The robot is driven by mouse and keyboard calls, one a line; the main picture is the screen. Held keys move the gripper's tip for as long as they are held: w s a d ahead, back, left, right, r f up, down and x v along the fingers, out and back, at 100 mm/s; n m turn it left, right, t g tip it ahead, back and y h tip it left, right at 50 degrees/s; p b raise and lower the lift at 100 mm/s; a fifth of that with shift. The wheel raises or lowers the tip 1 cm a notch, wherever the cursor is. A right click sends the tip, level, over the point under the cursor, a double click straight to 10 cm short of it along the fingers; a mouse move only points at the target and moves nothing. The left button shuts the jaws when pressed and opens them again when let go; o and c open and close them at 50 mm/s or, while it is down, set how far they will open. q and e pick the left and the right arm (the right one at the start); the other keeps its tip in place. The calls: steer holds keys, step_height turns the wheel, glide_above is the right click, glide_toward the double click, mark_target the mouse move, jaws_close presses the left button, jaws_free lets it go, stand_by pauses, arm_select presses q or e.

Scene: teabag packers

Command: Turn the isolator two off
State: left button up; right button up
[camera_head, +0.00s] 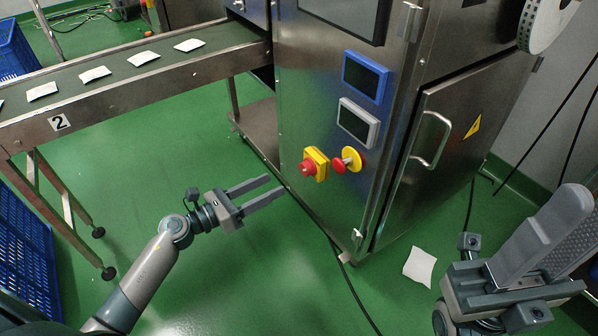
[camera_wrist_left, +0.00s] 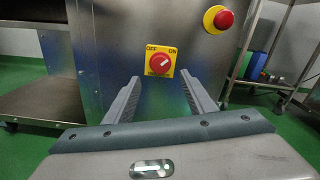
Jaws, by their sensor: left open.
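The isolator is a red rotary knob on a square yellow plate (camera_head: 314,164), on the lower front of the steel machine numbered by the "2" label (camera_head: 60,122) on its conveyor. In the left wrist view the isolator (camera_wrist_left: 160,62) is marked OFF at left and ON at right; its white pointer slants up toward ON. My left gripper (camera_head: 277,187) is open and empty, short of the panel and apart from the knob. In the wrist view the knob appears between and beyond its fingers (camera_wrist_left: 163,90).
A red emergency button on a round yellow base (camera_head: 350,159) sits close right of the isolator, also in the wrist view (camera_wrist_left: 219,19). Two small screens (camera_head: 364,78) are above. A door handle (camera_head: 432,140) juts out at right. A conveyor (camera_head: 150,75) carrying white packets extends left.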

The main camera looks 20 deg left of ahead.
mark_target(303, 169)
arm_select(q)
steer(key=b+x, duration=0.1)
steer(key=x, duration=0.9)
steer(key=shift+w+d, duration=0.1)
steer(key=shift+d, duration=0.05)
steer(key=c, duration=1)
